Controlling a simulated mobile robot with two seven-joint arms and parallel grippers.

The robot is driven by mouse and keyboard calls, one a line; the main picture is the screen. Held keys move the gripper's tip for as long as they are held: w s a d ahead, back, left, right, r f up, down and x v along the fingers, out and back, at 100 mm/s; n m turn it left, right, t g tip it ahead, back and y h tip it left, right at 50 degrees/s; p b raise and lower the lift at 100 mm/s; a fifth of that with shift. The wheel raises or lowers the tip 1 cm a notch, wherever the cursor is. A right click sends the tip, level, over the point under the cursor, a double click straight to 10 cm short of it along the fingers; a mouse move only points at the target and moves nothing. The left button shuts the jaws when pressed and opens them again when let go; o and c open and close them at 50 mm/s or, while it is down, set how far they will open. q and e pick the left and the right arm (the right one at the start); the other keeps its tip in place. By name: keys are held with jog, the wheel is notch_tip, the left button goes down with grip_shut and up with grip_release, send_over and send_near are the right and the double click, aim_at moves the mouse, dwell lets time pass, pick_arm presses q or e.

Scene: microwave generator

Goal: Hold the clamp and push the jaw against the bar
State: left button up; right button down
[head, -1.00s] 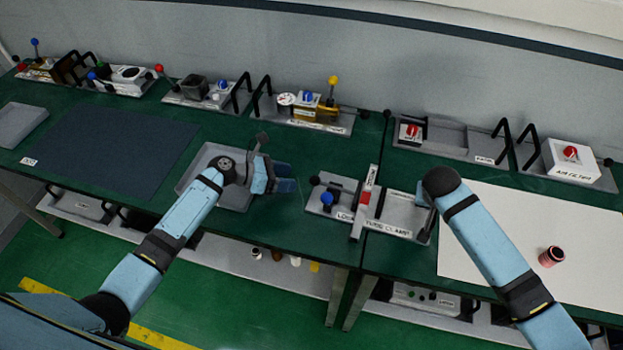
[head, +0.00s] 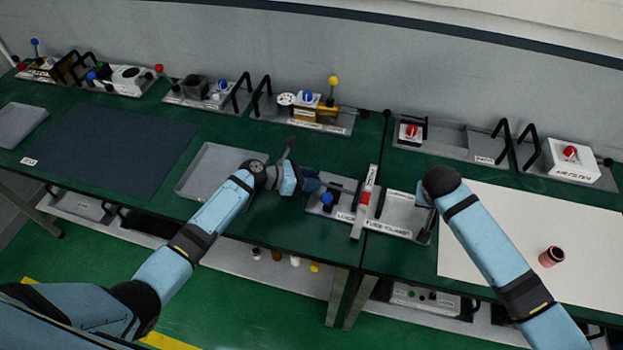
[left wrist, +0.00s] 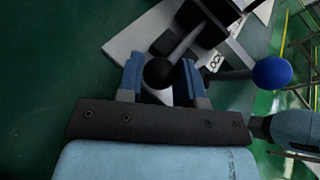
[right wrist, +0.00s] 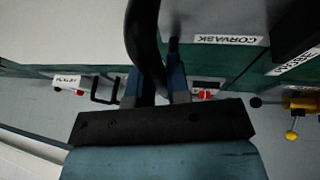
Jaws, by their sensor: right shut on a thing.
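My left gripper (head: 316,188) is at the clamp's left end. In the left wrist view a black ball (left wrist: 158,73) on a rod lies between its open fingers, with a gap on each side; the blue knob (left wrist: 271,72) is to the right. My right gripper (right wrist: 158,78) is shut on the black handle (right wrist: 145,35) at the clamp's right end; the wrist hides this in the head view.
A grey tray (head: 200,180) lies left of the clamp, beside my left forearm. Several fixtures with knobs and handles line the back. A white sheet (head: 490,230) with a dark red cylinder (head: 551,257) lies on the right. Green table shows behind the clamp.

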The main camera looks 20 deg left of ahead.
pick_arm(q)
grip_shut()
pick_arm(e)
jog(key=shift+s+f, duration=0.1)
jog(key=shift+f, duration=0.1)
pick_arm(q)
jog(key=shift+s+d, duration=0.15)
jog(key=shift+d, duration=1.4)
jog(key=o, duration=0.9)
grip_release()
jog(key=shift+a, duration=0.15)
jog(key=v, duration=1.2)
